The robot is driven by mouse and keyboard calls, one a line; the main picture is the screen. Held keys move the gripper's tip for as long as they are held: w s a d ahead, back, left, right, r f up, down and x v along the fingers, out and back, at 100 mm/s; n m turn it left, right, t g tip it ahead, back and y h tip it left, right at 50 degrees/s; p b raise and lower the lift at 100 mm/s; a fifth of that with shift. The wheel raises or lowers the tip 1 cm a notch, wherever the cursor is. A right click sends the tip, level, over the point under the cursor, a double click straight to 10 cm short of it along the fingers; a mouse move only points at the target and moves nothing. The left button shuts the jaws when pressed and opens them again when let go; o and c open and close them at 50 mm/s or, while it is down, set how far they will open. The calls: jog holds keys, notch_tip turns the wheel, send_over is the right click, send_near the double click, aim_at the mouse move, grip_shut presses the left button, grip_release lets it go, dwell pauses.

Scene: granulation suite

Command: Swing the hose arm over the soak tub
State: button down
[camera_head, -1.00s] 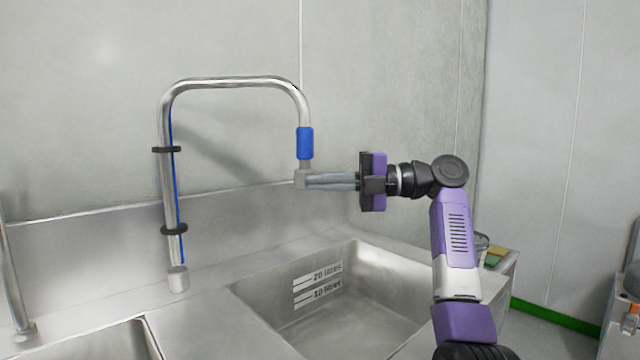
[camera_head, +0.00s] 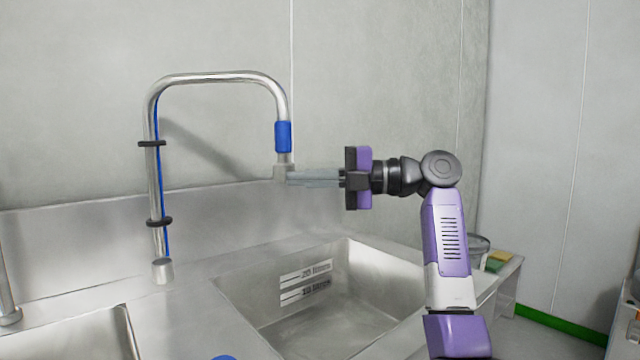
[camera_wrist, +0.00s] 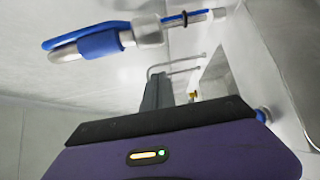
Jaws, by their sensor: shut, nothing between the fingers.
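The hose arm (camera_head: 215,78) is a bent steel pipe standing on the sink deck, with a blue hose along its upright and a blue sleeve above its grey nozzle. Its free end points right, toward the rear of the right-hand basin (camera_head: 340,325), which has litre marks; how far over it the nozzle hangs is hard to tell. My gripper (camera_head: 290,177) is shut and empty, its fingertips at the nozzle's right side. Whether they touch is unclear. In the wrist view, the blue sleeve (camera_wrist: 100,45) is above and left of my gripper fingers (camera_wrist: 158,80).
Another basin (camera_head: 85,335) lies at the lower left, with a second steel pipe (camera_head: 8,285) at the left edge. The wall stands close behind the sink. A glass bowl (camera_head: 479,246) and sponges (camera_head: 497,260) sit at the right end of the counter.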

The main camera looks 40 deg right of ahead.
jog(key=s+d+p, duration=0.1)
jog(key=d, duration=0.8)
jog(key=shift+d, duration=0.25)
